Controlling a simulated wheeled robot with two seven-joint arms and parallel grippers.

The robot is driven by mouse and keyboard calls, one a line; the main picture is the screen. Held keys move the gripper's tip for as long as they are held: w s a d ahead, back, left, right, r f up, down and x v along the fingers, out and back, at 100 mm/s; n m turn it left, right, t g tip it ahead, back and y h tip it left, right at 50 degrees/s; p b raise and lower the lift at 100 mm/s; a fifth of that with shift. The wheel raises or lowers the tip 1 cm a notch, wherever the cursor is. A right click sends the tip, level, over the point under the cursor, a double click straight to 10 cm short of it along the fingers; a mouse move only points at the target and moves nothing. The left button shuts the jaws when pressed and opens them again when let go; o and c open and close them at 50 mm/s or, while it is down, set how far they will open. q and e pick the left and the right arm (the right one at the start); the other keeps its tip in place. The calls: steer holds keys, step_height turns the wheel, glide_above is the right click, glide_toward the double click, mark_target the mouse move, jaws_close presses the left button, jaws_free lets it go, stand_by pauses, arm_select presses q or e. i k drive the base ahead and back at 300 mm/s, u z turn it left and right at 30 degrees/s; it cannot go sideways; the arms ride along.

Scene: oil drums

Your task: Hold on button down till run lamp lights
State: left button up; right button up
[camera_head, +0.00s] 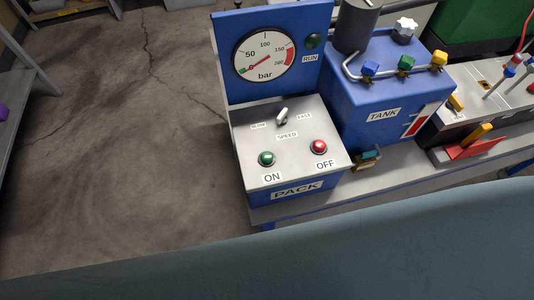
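The green ON button (267,158) sits on the sloped grey top of the blue PACK box (290,191), at its front left. The red OFF button (319,147) is to its right. A speed switch (282,115) stands behind them between the SLOW and FAST labels. The run lamp (313,41) is on the upright blue panel beside the RUN label and looks dark green, unlit. The bar gauge (265,54) is left of the lamp, its red needle pointing to the low end. Neither gripper shows in the head view, and nothing touches the ON button.
A blue TANK (383,92) with blue, green and yellow valve knobs stands right of the box. A grey bench (392,172) carries both. A red tray with a yellow handle (468,148) is further right. Open concrete floor (130,150) lies to the left.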

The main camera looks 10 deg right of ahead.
mark_target(266, 158)
steer(key=z, duration=1.8)
steer(key=k, duration=1)
steer(key=u, duration=1.15)
steer(key=i, duration=0.5)
steer(key=u, duration=0.05)
